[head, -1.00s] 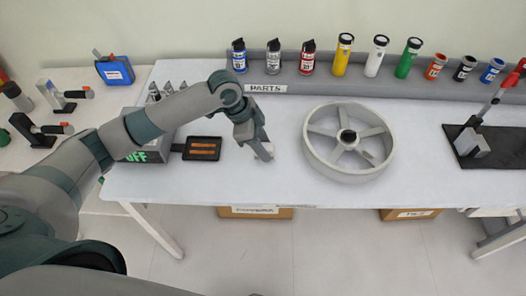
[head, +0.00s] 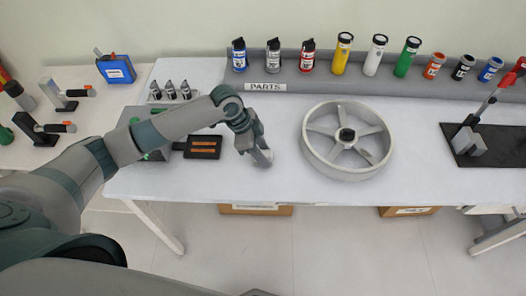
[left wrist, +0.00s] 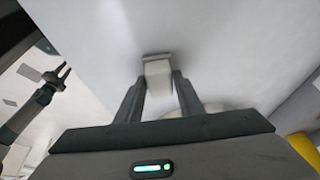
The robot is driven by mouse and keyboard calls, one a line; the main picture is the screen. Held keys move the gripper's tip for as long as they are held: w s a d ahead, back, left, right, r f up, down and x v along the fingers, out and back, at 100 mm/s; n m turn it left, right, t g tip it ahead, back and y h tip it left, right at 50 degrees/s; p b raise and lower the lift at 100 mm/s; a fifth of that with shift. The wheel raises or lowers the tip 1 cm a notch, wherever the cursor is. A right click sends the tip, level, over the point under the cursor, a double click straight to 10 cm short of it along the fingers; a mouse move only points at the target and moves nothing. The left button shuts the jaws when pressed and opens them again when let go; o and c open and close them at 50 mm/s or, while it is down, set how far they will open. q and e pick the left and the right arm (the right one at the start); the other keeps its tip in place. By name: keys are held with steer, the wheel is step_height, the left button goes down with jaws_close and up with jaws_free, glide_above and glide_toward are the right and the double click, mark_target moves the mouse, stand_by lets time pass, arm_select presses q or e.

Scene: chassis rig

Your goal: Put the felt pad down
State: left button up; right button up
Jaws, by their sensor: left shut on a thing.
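My left gripper (head: 262,158) is over the white table (head: 225,182), left of the spoked wheel. In the left wrist view its two fingers (left wrist: 159,92) are shut on a small pale block with a thin grey edge, which I take for the felt pad (left wrist: 158,72). In the head view the pad is a tiny light patch at the fingertips, mostly hidden by the gripper. I cannot tell whether it touches the table.
The grey spoked wheel (head: 312,150) lies right of my left gripper. A dark tray with orange bars (head: 204,147) is to its left. A toggle clamp on a dark plate (head: 497,157) stands far right. The front table strip is clear.

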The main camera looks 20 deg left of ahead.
arm_select(q)
steer(key=shift+f, duration=0.1)
steer(key=o, duration=0.9)
steer(key=shift+b+v, duration=1.5)
steer(key=shift+v, duration=4.65)
steer(key=shift+d, duration=0.1)
